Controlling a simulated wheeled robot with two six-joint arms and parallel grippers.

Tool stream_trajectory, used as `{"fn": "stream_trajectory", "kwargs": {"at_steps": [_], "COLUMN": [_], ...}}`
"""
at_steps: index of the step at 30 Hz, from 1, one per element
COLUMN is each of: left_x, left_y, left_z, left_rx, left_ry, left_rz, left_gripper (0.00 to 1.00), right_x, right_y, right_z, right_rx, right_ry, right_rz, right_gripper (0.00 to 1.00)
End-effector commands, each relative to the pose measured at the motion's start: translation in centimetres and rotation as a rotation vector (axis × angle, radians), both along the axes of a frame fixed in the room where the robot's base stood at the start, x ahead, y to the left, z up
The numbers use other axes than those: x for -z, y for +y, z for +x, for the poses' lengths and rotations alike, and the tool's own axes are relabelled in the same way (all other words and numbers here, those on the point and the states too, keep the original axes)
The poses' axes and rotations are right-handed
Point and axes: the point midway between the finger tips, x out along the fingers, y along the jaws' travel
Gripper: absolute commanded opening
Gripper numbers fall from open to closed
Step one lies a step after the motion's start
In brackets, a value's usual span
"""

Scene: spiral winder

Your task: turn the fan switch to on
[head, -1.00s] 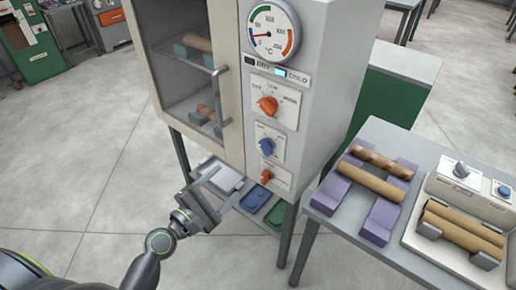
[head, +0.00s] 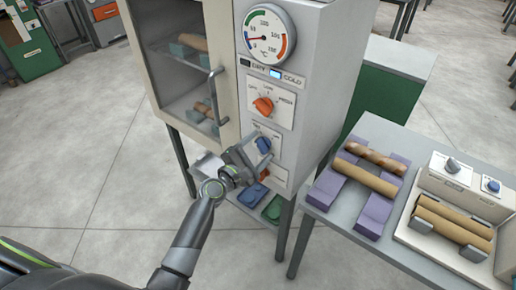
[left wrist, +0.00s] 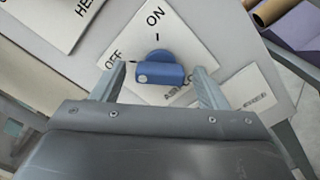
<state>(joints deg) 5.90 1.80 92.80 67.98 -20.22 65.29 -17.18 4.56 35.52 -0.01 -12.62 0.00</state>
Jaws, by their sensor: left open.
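The blue knob (head: 264,144) sits on a white plate on the front of the cabinet, below a larger orange knob. In the left wrist view the blue knob (left wrist: 160,72) is on a plate marked OFF and ON. Its bar lies across the picture, with a pale dot at the left end, on the OFF side. My left gripper (head: 256,152) is open at this knob. In the left wrist view its two fingers (left wrist: 160,76) stand on either side of the knob, with gaps between. I cannot tell contact. My right gripper is not in view.
The orange knob (head: 263,106) and the dial gauge (head: 266,36) are above. A lower orange knob (head: 266,175) is partly hidden by my gripper. The door handle (head: 218,95) juts out at the left. A table (head: 330,222) with rolls on purple supports stands at the right.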

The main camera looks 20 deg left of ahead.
Motion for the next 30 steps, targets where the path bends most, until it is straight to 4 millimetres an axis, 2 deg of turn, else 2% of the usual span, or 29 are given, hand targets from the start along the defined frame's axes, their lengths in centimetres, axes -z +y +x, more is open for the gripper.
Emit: {"fn": "stream_trajectory", "kwargs": {"at_steps": [7,18,30], "left_x": [0.02,0.04,0.17], "left_y": [-0.03,-0.01,0.01], "left_z": [0.05,0.03,0.02], "left_rx": [0.0,-0.001,0.0], "left_ry": [0.0,0.001,-0.031], "left_rz": [0.0,0.0,0.085], "left_gripper": [0.67,0.23,0.23], "right_x": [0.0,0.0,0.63], "right_y": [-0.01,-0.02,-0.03], "right_z": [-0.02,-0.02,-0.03], "right_rx": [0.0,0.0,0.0], "right_ry": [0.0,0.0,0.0], "right_rz": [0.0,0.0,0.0], "right_gripper": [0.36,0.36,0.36]}}
